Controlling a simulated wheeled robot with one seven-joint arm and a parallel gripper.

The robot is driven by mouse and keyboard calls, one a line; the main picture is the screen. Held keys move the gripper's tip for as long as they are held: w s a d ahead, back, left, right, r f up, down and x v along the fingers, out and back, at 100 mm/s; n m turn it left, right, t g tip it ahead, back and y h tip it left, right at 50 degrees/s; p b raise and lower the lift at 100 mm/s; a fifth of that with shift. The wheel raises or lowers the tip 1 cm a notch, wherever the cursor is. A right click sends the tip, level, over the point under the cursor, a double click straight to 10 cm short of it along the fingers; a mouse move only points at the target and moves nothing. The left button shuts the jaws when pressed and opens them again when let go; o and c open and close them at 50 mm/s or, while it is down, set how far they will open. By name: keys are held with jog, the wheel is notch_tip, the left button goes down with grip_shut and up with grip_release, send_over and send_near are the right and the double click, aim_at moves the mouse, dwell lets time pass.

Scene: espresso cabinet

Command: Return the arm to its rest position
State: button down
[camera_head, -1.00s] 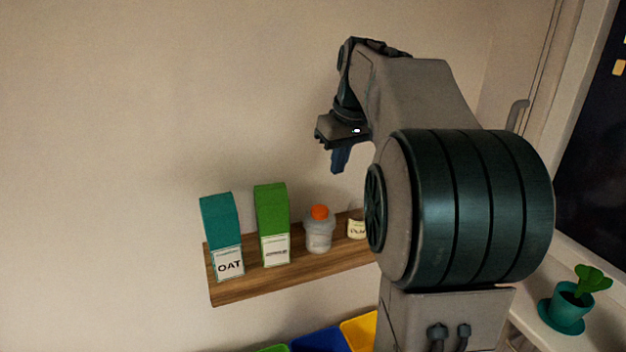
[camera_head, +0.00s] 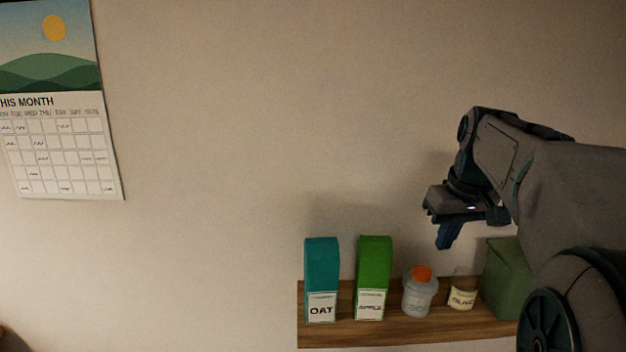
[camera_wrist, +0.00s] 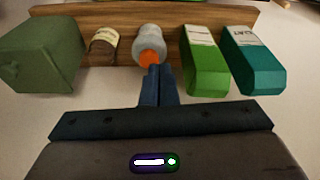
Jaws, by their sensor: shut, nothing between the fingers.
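My gripper (camera_head: 447,236) is shut and empty, with its blue fingers pointing down in the head view. It hangs in front of the wall, above the wooden shelf. In the wrist view its fingers (camera_wrist: 158,86) are together, and their tips overlap the lower edge of the orange cap of a bottle in the picture. It appears clear of the shelf items; the exact gap cannot be told. My arm is bent at the right of the head view.
The wooden shelf (camera_head: 392,329) bears a teal OAT carton (camera_head: 322,268), a green APPLE carton (camera_head: 374,265), an orange-capped bottle (camera_head: 419,296), a labelled jar (camera_head: 463,294) and a dark green box (camera_head: 506,275). A calendar (camera_head: 55,100) hangs at left. The wall between is bare.

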jog(key=s+a+f, duration=0.4)
jog(key=s+f, duration=0.4)
jog(key=s, duration=0.1)
jog(key=s+a+f+m, duration=0.1)
jog(key=s+a+f, duration=0.4)
jog(key=s+f, duration=0.3)
jog(key=shift+s+f, duration=0.3)
jog(key=shift+s, duration=0.35)
